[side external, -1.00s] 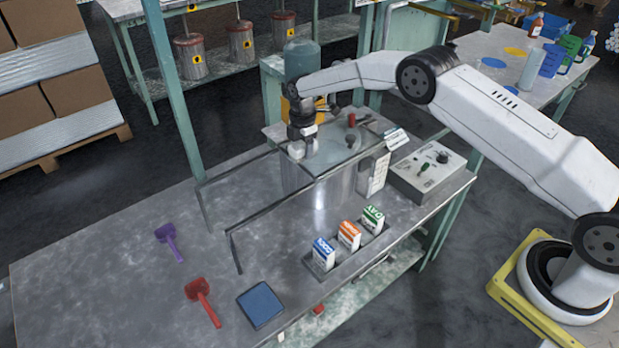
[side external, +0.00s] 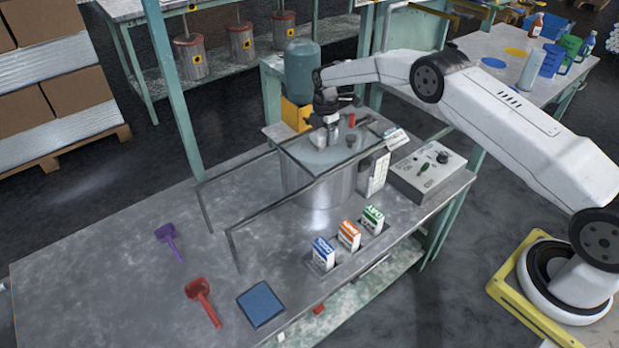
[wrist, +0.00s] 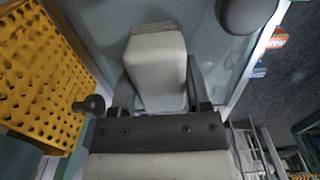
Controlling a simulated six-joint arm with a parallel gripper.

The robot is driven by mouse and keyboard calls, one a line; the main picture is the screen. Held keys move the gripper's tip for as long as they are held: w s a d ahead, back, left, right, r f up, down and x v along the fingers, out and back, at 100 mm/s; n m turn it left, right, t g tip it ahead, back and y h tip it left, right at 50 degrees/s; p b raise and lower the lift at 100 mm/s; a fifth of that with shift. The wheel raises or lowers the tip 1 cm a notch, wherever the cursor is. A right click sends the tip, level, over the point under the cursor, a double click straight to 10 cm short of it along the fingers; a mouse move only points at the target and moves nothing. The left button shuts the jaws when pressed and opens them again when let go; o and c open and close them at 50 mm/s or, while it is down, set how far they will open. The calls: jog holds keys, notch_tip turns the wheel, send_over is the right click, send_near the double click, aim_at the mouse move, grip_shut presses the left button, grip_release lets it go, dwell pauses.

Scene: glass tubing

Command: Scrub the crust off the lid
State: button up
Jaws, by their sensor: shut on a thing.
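The lid (side external: 325,160) is a flat, glassy grey-green plate on a round metal pot (side external: 318,195); its surface also shows in the wrist view (wrist: 93,28). A dark knob (side external: 351,139) stands on it, seen in the wrist view (wrist: 247,12) at the upper right. My gripper (side external: 331,127) is over the lid's back part, shut on a pale block (wrist: 157,65). A rough grey-brown strip (wrist: 152,29) shows at the block's far end; I cannot tell whether it is bristles or crust. A pale lump shows left of the gripper, too small to identify. Contact with the lid is unclear.
Two dark rails (side external: 265,210) run over the bench beside the pot. Three cartons (side external: 348,236) stand in front, and a control box (side external: 428,170) is at right. A yellow perforated bin (wrist: 35,75) is close by. Purple (side external: 169,240) and red scoops (side external: 202,300) lie left.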

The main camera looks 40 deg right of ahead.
aim_at(302, 155)
jog(key=shift+d, duration=1.5)
jog(key=shift+a, duration=5.5)
notch_tip(302, 155, up, 8)
jog(key=shift+d, duration=0.15)
jog(key=shift+r, duration=0.1)
